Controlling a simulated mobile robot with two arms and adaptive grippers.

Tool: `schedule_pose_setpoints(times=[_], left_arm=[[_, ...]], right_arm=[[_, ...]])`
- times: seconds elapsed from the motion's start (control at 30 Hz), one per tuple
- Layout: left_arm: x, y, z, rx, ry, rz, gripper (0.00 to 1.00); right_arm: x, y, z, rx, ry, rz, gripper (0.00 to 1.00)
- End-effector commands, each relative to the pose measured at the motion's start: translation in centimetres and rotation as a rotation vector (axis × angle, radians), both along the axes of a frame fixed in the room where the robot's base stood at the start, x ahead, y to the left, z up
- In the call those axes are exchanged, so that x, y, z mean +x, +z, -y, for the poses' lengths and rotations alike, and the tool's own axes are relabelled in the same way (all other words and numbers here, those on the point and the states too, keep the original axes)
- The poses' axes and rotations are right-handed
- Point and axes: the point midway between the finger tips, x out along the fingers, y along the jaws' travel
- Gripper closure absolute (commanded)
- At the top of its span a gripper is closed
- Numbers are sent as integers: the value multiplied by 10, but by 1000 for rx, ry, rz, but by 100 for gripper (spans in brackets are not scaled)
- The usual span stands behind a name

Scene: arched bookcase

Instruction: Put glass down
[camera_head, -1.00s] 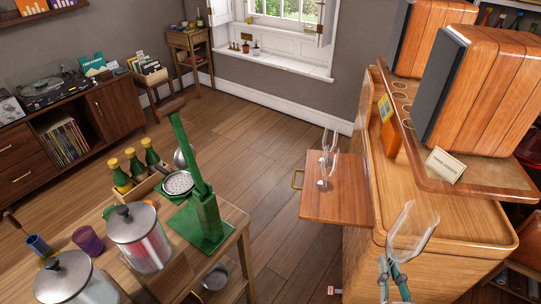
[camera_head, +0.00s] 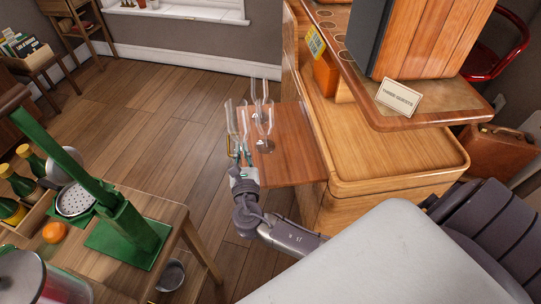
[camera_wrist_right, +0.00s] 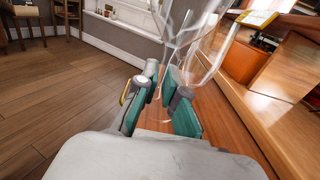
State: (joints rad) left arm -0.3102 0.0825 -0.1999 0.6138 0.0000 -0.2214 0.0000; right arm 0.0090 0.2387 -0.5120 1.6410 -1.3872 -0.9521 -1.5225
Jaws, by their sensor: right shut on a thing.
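My right gripper (camera_head: 242,164) is beside the left edge of the wooden pull-out board (camera_head: 297,165). It is shut on a clear stemmed glass (camera_head: 236,122), which stands roughly upright above its fingers. In the right wrist view, its teal fingers (camera_wrist_right: 167,98) close low around the glass. I cannot tell whether the held glass's foot touches the board. Two similar clear glasses stand on the board, a farther one (camera_head: 258,95) and a nearer one (camera_head: 265,128), close to the held one. The clear glasses overlap in the wrist view. My left gripper is not in view.
The wooden cabinet (camera_head: 385,150) rises right of the board, with a speaker (camera_head: 430,35) and small sign (camera_head: 398,96) on its upper shelf. The table with a green press (camera_head: 125,225) stands at left. The board's front part looks bare.

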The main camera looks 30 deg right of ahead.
Motion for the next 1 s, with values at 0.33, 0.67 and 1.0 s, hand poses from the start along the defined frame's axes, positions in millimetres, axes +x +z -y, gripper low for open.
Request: schedule_pose_setpoints(times=[0.33,0.67,1.0], left_arm=[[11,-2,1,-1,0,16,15],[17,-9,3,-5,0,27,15],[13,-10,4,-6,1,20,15]], right_arm=[[-12,-42,70,-4,1,-1,100],[-14,-75,78,-1,1,-2,100],[-14,-87,78,0,1,1,100]])
